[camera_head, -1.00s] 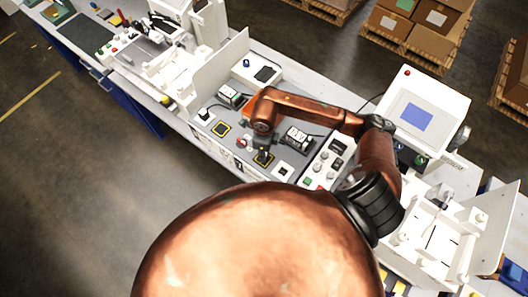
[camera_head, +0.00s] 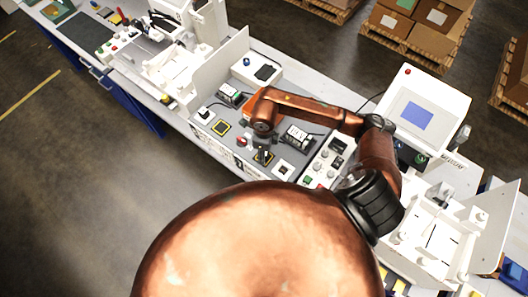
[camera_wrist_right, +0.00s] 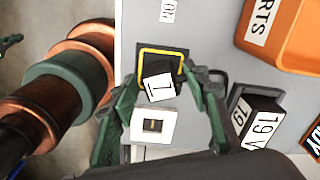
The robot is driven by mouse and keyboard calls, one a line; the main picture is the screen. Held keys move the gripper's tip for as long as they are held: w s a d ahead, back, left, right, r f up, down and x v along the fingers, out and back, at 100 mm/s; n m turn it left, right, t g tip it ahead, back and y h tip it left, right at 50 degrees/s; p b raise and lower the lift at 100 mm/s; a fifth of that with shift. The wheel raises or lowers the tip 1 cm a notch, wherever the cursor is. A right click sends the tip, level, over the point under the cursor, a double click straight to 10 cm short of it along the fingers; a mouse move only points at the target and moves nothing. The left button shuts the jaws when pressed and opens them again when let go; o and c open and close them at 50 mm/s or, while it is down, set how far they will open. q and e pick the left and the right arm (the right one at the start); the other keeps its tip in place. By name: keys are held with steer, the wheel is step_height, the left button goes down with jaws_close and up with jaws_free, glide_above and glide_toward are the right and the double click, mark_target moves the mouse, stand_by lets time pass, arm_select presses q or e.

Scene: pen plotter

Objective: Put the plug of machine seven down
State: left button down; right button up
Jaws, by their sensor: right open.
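The black plug (camera_wrist_right: 157,87), with a white numbered label, rests on a yellow-bordered dark square (camera_wrist_right: 168,55) on the grey board. The label looks like a 7, seen turned. My right gripper (camera_wrist_right: 162,84) is open, its dark green fingers on either side of the plug with gaps visible. In the head view my right gripper (camera_head: 263,142) is over the same square, and its arm hides part of the area. A white socket (camera_wrist_right: 140,126) with a slot lies just below the plug. A dark green piece (camera_wrist_right: 10,42) at the wrist view's left edge may be my left gripper.
A black 19V adapter (camera_wrist_right: 262,121) stands right of the right finger. An orange parts bin (camera_wrist_right: 285,35) is at upper right. A button panel (camera_head: 325,160) and a screen box (camera_head: 420,115) stand to the right.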

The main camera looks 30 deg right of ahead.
steer(key=shift+r, duration=0.25)
step_height(320, 180, up, 12)
steer(key=b, duration=0.2)
steer(key=shift+f, duration=0.15)
stand_by(0.4)
